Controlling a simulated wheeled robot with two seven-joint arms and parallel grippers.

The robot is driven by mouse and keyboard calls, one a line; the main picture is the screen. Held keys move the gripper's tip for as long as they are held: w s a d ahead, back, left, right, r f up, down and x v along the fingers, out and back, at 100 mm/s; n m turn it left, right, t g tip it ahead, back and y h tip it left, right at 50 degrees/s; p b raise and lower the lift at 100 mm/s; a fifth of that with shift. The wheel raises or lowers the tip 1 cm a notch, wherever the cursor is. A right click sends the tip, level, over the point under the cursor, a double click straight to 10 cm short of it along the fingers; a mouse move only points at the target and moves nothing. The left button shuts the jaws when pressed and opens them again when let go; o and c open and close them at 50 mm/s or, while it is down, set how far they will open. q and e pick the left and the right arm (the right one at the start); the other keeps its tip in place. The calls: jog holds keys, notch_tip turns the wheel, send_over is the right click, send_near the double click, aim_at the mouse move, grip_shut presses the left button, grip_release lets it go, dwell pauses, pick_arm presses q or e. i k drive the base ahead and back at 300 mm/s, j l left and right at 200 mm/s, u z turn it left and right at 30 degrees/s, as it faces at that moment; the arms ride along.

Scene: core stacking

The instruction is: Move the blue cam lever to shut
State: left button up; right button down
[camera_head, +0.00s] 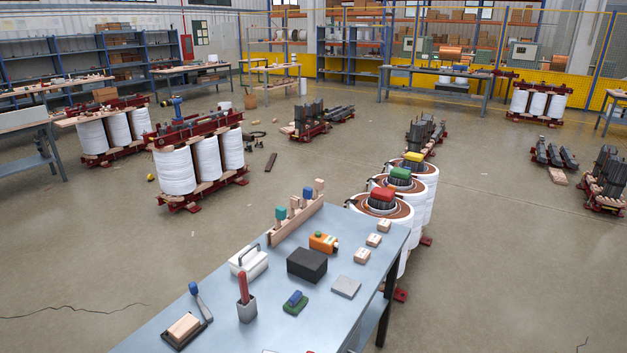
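The blue cam lever (195,290) has a round blue knob on a grey-blue arm. It stands raised and tilted at the near left of the grey-blue table (150,338). Its lower end meets a dark flat fixture (205,334) that carries a pale wooden block (183,327). Whether the cam presses on the block cannot be told. Neither of my grippers is in view.
Nearby on the table are a grey holder (247,312) with a red handle, a white handled case (248,262), a black block (307,264) and a green-and-blue piece (295,303). A wooden rack (295,222) stands behind.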

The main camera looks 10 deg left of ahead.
aim_at(206, 314)
jog(key=k, duration=1)
jog(key=z, duration=0.4)
jog(key=k+z, duration=0.1)
jog(key=z, duration=0.75)
jog(key=k+z, duration=0.1)
jog(key=z, duration=0.35)
jog(key=k+j, duration=0.15)
jog(key=j, duration=0.55)
jog(key=k+j, duration=0.1)
jog(key=j, duration=0.6)
jog(key=k+j, duration=0.15)
jog(key=j, duration=0.55)
jog(key=k+j, duration=0.1)
jog(key=j, duration=0.65)
jog(key=k+j+z, duration=0.1)
jog(key=j, duration=0.6)
jog(key=k+j, duration=0.2)
jog(key=j, duration=0.5)
jog(key=k+j, duration=0.15)
jog(key=j, duration=0.55)
jog(key=k+j, duration=0.15)
jog(key=j, duration=0.5)
jog(key=i+j+u, duration=0.3)
jog(key=k, duration=0.1)
